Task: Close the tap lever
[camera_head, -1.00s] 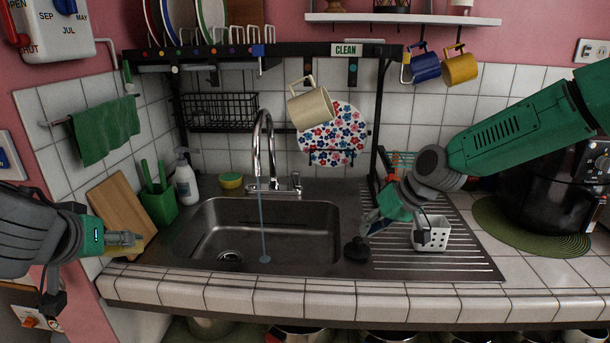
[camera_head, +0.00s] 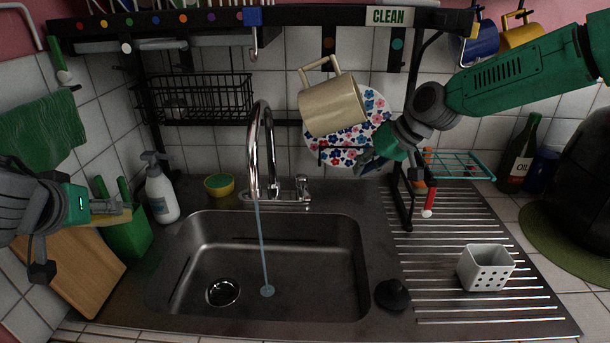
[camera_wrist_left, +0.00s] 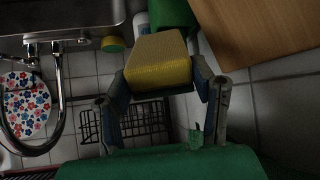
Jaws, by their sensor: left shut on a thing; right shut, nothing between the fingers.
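The chrome tap (camera_head: 262,150) stands behind the sink (camera_head: 265,265), and a stream of water runs from its spout into the basin. Its small lever (camera_head: 303,186) is upright on the right of the tap base. My right gripper (camera_head: 366,162) is shut and empty, up and to the right of the lever, in front of the floral plate. My left gripper (camera_head: 122,208) is at the left, shut on a yellow sponge (camera_head: 110,218). The left wrist view shows the sponge (camera_wrist_left: 158,62) between its fingers, and the tap (camera_wrist_left: 58,95) at the left.
A beige mug (camera_head: 332,106) hangs tilted before the floral plate (camera_head: 345,150), close to my right gripper. A rack post (camera_head: 400,200) stands right of that gripper. The drainboard (camera_head: 450,235) is mostly clear.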

